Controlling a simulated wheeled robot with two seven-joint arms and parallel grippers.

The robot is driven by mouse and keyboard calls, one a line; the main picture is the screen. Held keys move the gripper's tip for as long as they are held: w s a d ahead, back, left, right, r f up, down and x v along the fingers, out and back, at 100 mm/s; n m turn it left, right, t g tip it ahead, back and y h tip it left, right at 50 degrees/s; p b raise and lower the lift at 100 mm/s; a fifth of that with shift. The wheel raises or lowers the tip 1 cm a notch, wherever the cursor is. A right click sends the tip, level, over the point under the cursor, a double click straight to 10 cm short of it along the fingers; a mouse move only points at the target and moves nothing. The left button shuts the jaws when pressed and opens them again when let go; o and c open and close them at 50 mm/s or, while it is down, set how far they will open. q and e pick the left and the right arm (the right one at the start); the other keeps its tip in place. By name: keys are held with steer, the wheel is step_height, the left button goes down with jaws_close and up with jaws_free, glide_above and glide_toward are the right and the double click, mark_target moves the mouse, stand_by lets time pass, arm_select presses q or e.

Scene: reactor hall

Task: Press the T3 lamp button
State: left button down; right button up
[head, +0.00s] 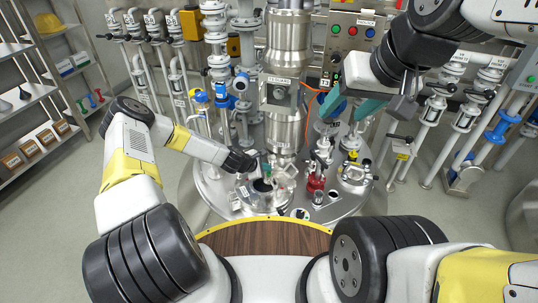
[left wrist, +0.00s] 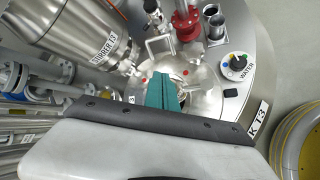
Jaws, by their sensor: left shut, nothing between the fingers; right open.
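My left gripper (head: 266,172) is shut and empty, low over the steel vessel top (head: 222,192). In the left wrist view its teal fingers (left wrist: 162,95) are together over a round fitting (left wrist: 198,82) on the lid. The fingers and wrist hide part of that fitting. Labels ending in T3 show on the stirrer housing (left wrist: 88,28) and the vessel rim (left wrist: 258,120). My right gripper (head: 348,106) is open and empty, raised at the upper right.
A water knob (left wrist: 236,64), a red fitting (head: 316,184) and short pipe stubs stand on the vessel top. The tall stirrer column (head: 289,45) rises behind. A panel with coloured buttons (head: 353,31) is at the back. Shelves (head: 28,98) stand at left; the floor beside them is clear.

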mark_target(267, 175)
arm_select(q)
steer(key=shift+r, duration=3.05)
